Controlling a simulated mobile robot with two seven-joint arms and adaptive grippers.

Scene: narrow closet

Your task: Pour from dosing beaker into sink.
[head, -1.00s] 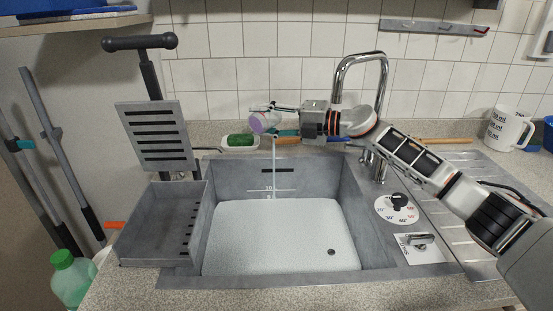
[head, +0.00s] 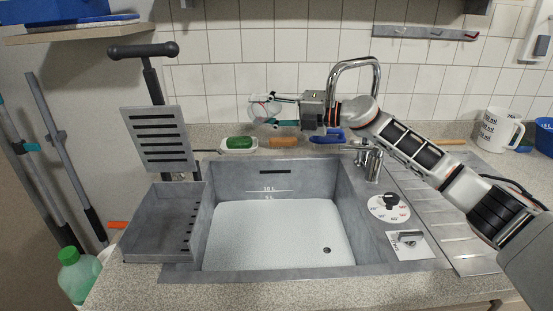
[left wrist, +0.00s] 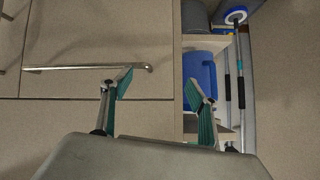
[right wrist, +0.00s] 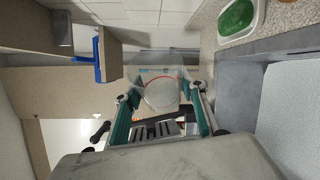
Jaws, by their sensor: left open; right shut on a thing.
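The dosing beaker (head: 262,109) is small and clear, held above the back of the sink and left of the tap. My right gripper (head: 276,111) is shut on it. In the right wrist view the beaker (right wrist: 160,90) sits between the two fingers, transparent with a red ring; I see no coloured liquid in it. Its exact tilt is hard to tell. The grey sink (head: 240,180) lies below, with a pale basin floor and level marks on its back wall. No stream falls into it. My left gripper (left wrist: 160,88) is open and empty, facing cupboard fronts, outside the head view.
A chrome tap (head: 376,95) arches right of the beaker. A green sponge (head: 239,143) in a white dish and brushes (head: 283,142) lie along the back counter. A grey rack (head: 160,225) stands at the left. A white measuring mug (head: 497,131) stands at the right.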

